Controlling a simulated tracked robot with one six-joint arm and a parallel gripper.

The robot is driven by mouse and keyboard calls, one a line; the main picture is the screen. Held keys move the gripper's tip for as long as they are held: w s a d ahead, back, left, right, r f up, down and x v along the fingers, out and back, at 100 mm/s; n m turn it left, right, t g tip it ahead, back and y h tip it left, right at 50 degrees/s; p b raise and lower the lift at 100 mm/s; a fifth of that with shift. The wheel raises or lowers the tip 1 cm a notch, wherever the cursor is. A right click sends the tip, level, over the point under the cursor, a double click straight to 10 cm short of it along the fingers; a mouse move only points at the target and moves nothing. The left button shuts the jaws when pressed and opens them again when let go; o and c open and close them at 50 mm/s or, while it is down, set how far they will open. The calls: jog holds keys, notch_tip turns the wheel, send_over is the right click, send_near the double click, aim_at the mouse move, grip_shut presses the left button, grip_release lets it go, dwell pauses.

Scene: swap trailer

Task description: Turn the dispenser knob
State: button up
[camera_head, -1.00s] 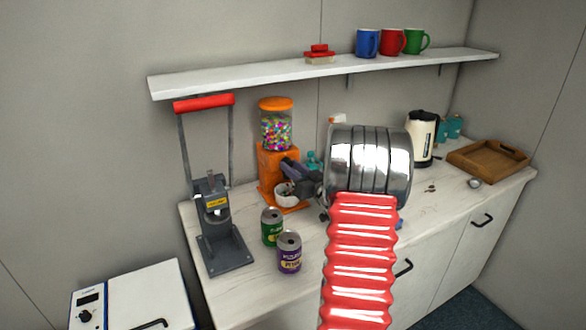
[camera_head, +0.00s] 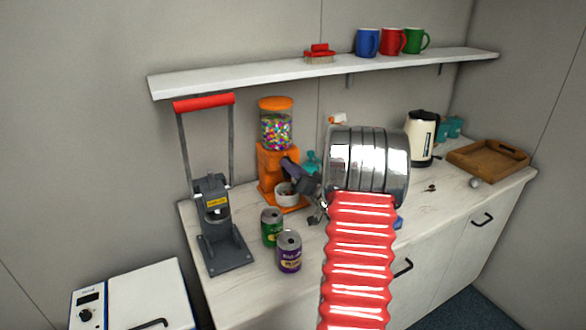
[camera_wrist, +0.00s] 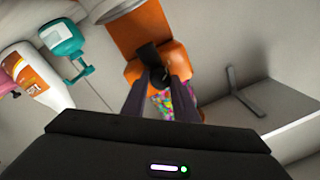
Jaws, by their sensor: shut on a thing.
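The orange candy dispenser (camera_head: 268,160) stands on the counter against the back wall, with a clear jar of coloured candy and an orange lid. In the wrist view it appears upside down, its orange body (camera_wrist: 165,30) between the bowl and the candy. A white bowl (camera_head: 287,198) stands at its foot. My gripper (camera_head: 290,170) is at the dispenser's front. In the wrist view the dark fingers are shut on the black knob (camera_wrist: 149,58), mostly hidden between them. The knob cannot be made out in the head view.
A green can (camera_head: 271,228) and a purple can (camera_head: 289,252) stand in front of the dispenser. A grey press with a red handle (camera_head: 204,103) is at left. Teal (camera_wrist: 62,38) and white-orange (camera_wrist: 35,75) bottles are nearby. The shelf (camera_head: 250,78) hangs above.

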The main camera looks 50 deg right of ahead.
jog(key=o, duration=1.1)
jog(key=shift+c, duration=0.2)
jog(key=shift+s, duration=0.15)
jog(key=v, duration=1.3)
jog(key=shift+s, duration=0.3)
jog(key=shift+a+f, duration=0.1)
jog(key=shift+a, duration=0.05)
